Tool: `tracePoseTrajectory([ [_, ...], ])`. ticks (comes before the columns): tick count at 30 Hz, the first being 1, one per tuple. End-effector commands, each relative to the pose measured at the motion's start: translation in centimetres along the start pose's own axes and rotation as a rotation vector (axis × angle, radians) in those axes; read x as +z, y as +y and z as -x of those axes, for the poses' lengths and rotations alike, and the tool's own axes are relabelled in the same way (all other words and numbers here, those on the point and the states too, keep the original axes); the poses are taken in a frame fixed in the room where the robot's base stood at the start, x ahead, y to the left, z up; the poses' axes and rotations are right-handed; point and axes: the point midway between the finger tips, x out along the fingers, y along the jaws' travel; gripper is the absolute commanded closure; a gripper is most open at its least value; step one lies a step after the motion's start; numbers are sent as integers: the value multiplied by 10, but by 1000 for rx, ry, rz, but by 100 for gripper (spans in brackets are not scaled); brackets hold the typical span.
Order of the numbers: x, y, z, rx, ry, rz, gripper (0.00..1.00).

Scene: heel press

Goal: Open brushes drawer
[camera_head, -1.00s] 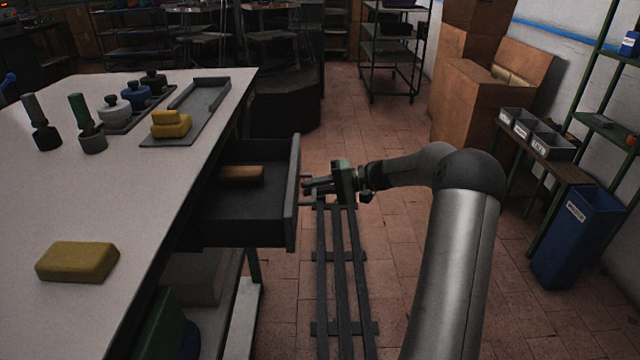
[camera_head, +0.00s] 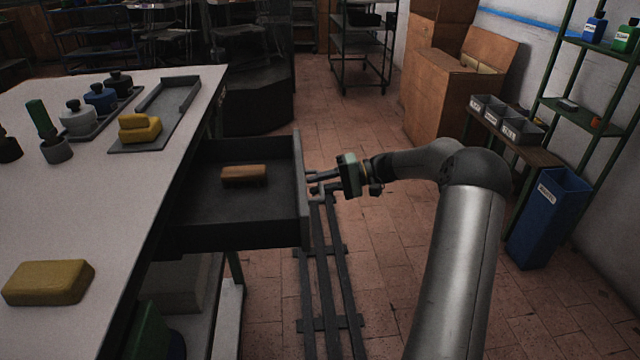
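The dark grey drawer (camera_head: 200,213) is pulled far out from under the white-topped table. A brown wooden brush-like block (camera_head: 244,175) lies inside it on the drawer floor. My gripper (camera_head: 318,183) is at the outer side of the drawer's front panel (camera_head: 301,190), at the handle. The handle is small and mostly hidden by the fingers, and I cannot tell whether the fingers are closed around it.
On the white table (camera_head: 95,200) are a yellow sponge (camera_head: 48,283), several pots and stamps, and a grey tray (camera_head: 172,105) with yellow blocks. Floor rails (camera_head: 325,270) run below my gripper. A blue bin (camera_head: 547,215) and shelves stand at right.

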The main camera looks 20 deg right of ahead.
Motion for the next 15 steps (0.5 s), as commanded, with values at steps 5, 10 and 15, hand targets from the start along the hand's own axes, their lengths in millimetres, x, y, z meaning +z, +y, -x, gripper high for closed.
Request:
tracePoseTrajectory([
  [5,0,0,0,0,0,0,70],
  [10,0,0,2,0,1,0,70],
  [15,-1,0,22,1,3,1,70],
])
